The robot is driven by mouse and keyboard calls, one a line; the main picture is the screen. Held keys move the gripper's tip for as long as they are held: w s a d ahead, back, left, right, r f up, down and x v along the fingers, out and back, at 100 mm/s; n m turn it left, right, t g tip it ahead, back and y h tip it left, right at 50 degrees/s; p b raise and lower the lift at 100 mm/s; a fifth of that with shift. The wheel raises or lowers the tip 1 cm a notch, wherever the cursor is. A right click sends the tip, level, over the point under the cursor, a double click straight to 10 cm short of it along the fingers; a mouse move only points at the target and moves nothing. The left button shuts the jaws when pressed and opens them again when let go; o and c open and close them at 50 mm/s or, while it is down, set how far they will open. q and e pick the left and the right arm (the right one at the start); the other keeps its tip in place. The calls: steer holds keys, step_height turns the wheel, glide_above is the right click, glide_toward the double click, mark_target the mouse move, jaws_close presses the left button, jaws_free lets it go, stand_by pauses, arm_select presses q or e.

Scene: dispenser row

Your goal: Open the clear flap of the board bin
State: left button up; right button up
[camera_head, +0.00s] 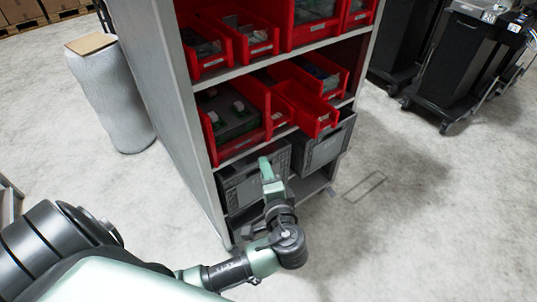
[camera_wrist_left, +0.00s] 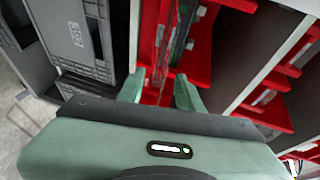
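The board bin (camera_head: 266,112) is a red open-topped bin on the middle shelf, with dark boards (camera_head: 232,117) inside. In the left wrist view its red front (camera_wrist_left: 149,45) stands ahead of my fingers, with a see-through strip, apparently the clear flap (camera_wrist_left: 172,50), along it. I cannot make out the flap in the head view. My left gripper (camera_head: 267,172) is just below and in front of this bin, before the grey crates. In the wrist view the left gripper (camera_wrist_left: 160,84) has its two green fingers apart, with the bin's edge between or just beyond them; contact is unclear. My right gripper is out of view.
A second red bin (camera_head: 307,105) juts out beside the board bin. Grey crates (camera_head: 325,146) sit on the shelf below. The rack's grey side panel (camera_head: 165,85) stands at left, near a wrapped column (camera_head: 110,95). Floor to the right is clear up to black carts (camera_head: 455,65).

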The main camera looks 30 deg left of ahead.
mark_target(260, 155)
arm_select(q)
steer(key=x, duration=0.7)
steer(key=shift+w+a+f, duration=0.1)
jaws_close()
